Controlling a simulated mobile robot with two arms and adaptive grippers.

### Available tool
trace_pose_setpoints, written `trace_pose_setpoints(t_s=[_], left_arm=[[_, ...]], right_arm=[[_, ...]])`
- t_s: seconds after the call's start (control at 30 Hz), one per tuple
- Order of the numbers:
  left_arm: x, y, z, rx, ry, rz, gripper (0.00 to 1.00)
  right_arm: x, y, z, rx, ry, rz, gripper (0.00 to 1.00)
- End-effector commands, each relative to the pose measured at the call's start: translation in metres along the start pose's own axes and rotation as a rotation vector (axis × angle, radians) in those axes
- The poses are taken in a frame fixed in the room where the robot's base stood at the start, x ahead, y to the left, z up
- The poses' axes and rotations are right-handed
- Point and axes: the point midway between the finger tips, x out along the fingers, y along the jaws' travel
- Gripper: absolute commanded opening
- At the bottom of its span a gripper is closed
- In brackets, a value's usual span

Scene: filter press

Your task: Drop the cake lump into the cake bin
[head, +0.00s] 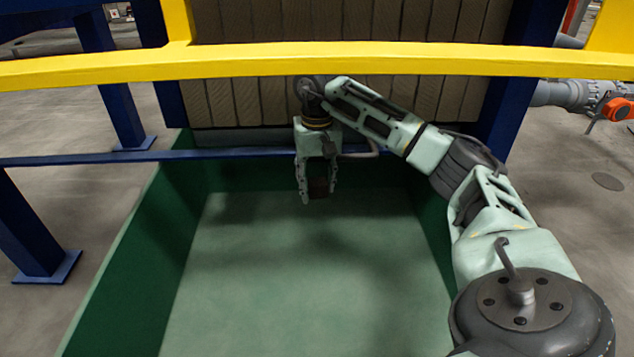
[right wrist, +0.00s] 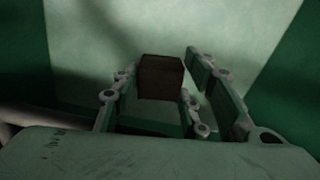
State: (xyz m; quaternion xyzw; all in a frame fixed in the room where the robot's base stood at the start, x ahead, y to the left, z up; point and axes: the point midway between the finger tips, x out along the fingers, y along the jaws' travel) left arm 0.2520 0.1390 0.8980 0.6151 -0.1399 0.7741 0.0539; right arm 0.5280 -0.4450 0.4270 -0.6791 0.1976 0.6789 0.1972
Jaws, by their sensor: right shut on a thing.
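The cake lump (head: 319,187) is a small dark brown block. My right gripper (head: 318,192) is shut on it and holds it above the inside of the cake bin, toward its far end. In the right wrist view the lump (right wrist: 160,77) sits between the two fingers of the gripper (right wrist: 165,95), with the pale bin floor beyond. The cake bin (head: 125,265) is a large green open box with a light green floor (head: 300,275). The floor looks empty. My left gripper is not in view.
A yellow rail (head: 300,62) crosses in front, above the bin. A blue bar (head: 90,158) runs across the bin's far end. The filter plates (head: 330,100) stand behind it. Blue legs (head: 35,230) stand at left, and a pipe with an orange valve handle (head: 616,108) at right.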

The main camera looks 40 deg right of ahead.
Motion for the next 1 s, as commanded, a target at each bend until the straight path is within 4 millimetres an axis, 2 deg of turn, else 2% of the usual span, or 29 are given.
trace_pose_setpoints(t_s=[0.17, 0.2, 0.43, 0.77, 0.87, 1.0], left_arm=[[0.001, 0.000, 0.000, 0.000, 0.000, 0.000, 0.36], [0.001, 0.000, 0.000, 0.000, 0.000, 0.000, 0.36], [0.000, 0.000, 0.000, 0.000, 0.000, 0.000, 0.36], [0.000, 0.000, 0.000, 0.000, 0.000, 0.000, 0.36], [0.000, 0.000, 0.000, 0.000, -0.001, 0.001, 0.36], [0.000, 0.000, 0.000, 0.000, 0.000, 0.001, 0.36]], right_arm=[[-0.001, 0.000, 0.000, 0.000, 0.000, 0.000, 0.12], [-0.001, 0.000, 0.000, 0.000, 0.000, -0.001, 0.41], [0.000, 0.000, 0.000, 0.000, 0.000, -0.001, 0.61], [-0.002, 0.000, 0.000, 0.000, 0.000, 0.000, 0.62], [-0.011, -0.001, -0.001, 0.000, 0.002, -0.002, 0.62], [-0.034, -0.001, -0.001, 0.000, 0.004, -0.004, 0.62]])
